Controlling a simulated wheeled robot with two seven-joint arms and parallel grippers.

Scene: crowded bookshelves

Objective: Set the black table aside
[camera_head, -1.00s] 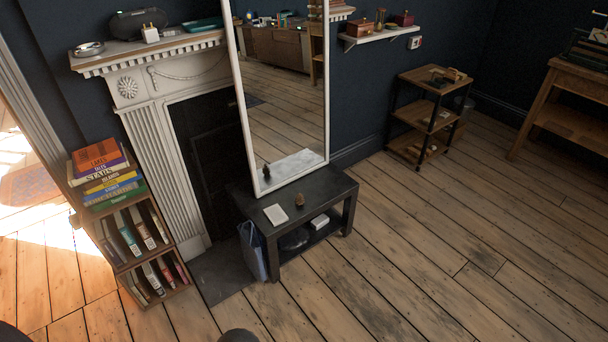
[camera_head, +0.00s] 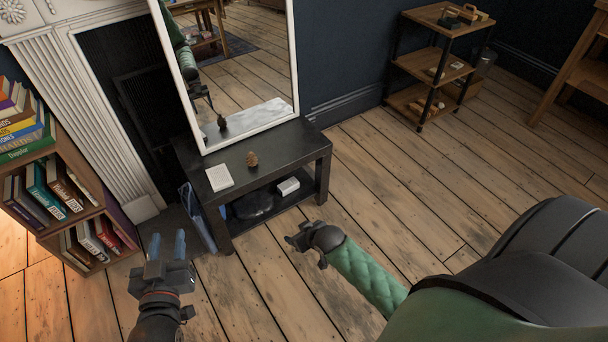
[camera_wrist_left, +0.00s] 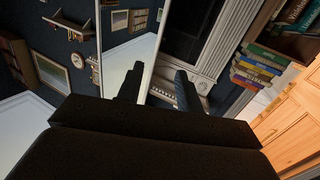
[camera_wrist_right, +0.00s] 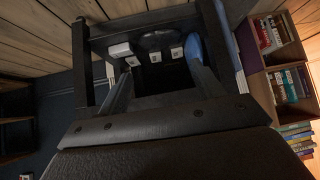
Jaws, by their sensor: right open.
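The low black table (camera_head: 292,148) stands before the fireplace in the head view. A tall white-framed mirror (camera_head: 245,65) stands on its top and leans back. A white pad (camera_head: 219,177) and a pine cone (camera_head: 252,159) lie on top. The lower shelf holds a dark rounded object (camera_head: 254,204) and a white box (camera_head: 288,187). My left gripper (camera_head: 168,246) is open and empty, left of the table's front. My right gripper (camera_head: 296,240) is open and empty, in front of the table's right side. The right wrist view shows the table (camera_wrist_right: 140,22) beyond the open fingers. Neither gripper touches it.
A blue bag or folder (camera_head: 196,215) stands against the table's left side. A low bookcase (camera_head: 70,165) full of books is at the left. A tiered shelf cart (camera_head: 437,60) stands at the back right. The wooden floor (camera_head: 370,185) right of the table is clear.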

